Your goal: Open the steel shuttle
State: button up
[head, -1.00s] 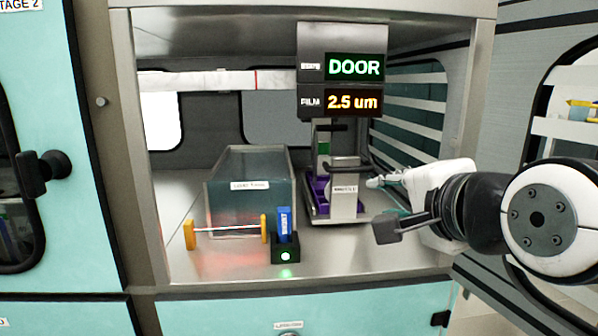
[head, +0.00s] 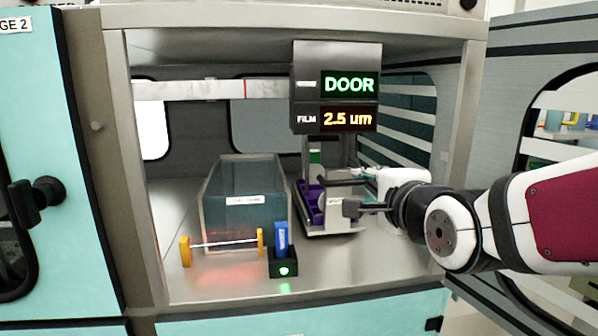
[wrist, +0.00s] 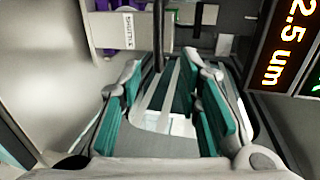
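The steel shuttle (head: 338,214) is a pale metal box with a label, standing in the cabinet behind the blue block and to its right. It also shows at the top of the wrist view (wrist: 105,30). A purple rack (head: 312,205) shows at its left side. A black bar (wrist: 158,40) reaches from the shuttle side towards my gripper. My gripper (wrist: 166,72) is open, its teal pads apart on either side of the bar's end. I cannot tell if they touch it. In the head view my gripper (head: 362,176) comes in from the right, close beside the shuttle.
A display (head: 336,88) reading DOOR and 2.5 um hangs above the shuttle. A glass tank (head: 245,215) stands left. In front are a yellow-ended beam fixture (head: 185,250) and a blue block in a black, green-lit holder (head: 283,262). The right front floor is clear.

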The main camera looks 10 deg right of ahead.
aim_at(352, 183)
jog(key=shift+p+x, duration=0.65)
jog(key=shift+x, duration=3.7)
jog(key=shift+f, duration=0.1)
grip_shut()
